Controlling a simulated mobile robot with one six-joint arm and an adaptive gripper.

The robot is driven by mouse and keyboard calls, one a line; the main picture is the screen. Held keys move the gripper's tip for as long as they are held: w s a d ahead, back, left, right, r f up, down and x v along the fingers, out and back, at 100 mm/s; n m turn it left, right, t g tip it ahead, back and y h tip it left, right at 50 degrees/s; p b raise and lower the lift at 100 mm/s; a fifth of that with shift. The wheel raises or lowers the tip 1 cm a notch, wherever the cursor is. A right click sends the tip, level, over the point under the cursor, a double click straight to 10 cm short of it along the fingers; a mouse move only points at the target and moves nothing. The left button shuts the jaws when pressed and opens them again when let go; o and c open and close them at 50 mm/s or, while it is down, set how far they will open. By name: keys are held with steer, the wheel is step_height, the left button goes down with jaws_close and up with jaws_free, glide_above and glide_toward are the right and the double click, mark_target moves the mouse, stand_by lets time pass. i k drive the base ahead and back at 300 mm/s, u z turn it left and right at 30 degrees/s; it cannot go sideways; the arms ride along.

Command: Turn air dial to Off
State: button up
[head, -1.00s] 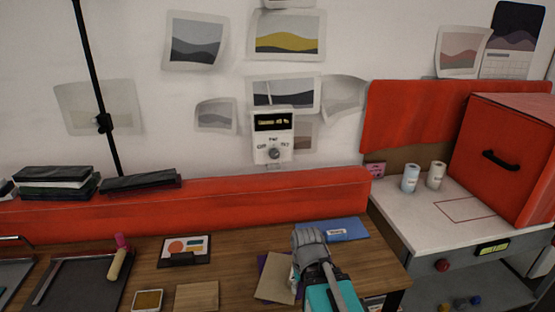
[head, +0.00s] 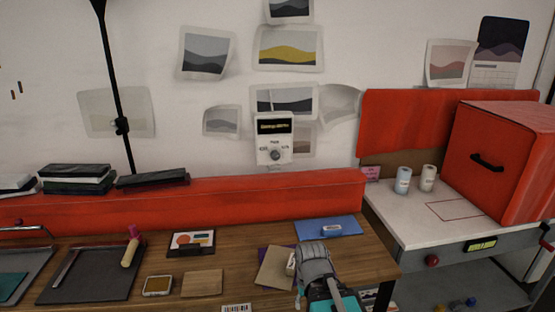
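A white control box (head: 274,138) hangs on the wall above the red ledge. It has a dark display with yellow text at its top and a round grey dial (head: 275,155) below, with small labels around it that I cannot read clearly. A red knob (head: 432,261) also sits on the front of the grey bench at right. My gripper (head: 314,254) is low in the picture over the wooden table, well below the wall box and apart from both knobs. Its fingers are seen from behind, so their opening is hidden. A small white object (head: 291,263) shows beside its left side.
The red ledge (head: 230,190) runs between table and wall. The wooden table (head: 225,258) holds a blue packet (head: 340,225), dark trays and small cards. The white bench top (head: 400,206) bears two rolls and a red box (head: 500,160). A black pole (head: 117,95) stands left.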

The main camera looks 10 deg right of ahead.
mark_target(275, 155)
steer(key=u, duration=1.95)
steer(key=i, duration=1.25)
steer(key=z, duration=0.7)
